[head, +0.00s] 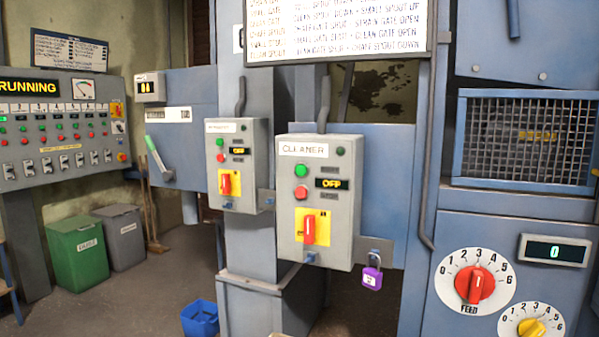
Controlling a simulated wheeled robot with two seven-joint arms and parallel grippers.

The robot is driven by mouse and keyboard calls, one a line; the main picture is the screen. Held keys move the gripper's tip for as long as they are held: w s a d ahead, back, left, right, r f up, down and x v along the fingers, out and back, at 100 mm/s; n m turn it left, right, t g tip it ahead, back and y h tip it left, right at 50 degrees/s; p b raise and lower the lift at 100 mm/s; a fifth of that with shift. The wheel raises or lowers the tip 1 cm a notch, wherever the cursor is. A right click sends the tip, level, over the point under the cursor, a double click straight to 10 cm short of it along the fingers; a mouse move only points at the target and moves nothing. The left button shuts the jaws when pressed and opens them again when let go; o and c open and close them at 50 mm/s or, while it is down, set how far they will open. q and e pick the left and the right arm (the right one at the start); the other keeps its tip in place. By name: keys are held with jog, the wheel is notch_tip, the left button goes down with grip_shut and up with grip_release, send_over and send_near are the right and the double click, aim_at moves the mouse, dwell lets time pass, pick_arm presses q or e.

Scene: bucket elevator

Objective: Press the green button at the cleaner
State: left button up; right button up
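The cleaner control box (318,200) is a grey box labelled CLEANER, mounted in the middle of the head view. Its green button (302,171) is at the upper left of the face, above a red button (301,193). A small display (332,184) beside them reads OFF. A red switch handle (309,230) on a yellow plate points upright. A dark, unlit lamp (340,152) sits at the top right. A purple padlock (372,278) hangs from a bracket at the box's lower right. Neither of my grippers shows in the head view.
A similar smaller box (237,165) reading OFF is just left. A panel reading RUNNING (62,125) stands far left, above green (77,253) and grey bins (121,238). A blue bucket (200,319) is on the floor. A red feed dial (475,286) is at right.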

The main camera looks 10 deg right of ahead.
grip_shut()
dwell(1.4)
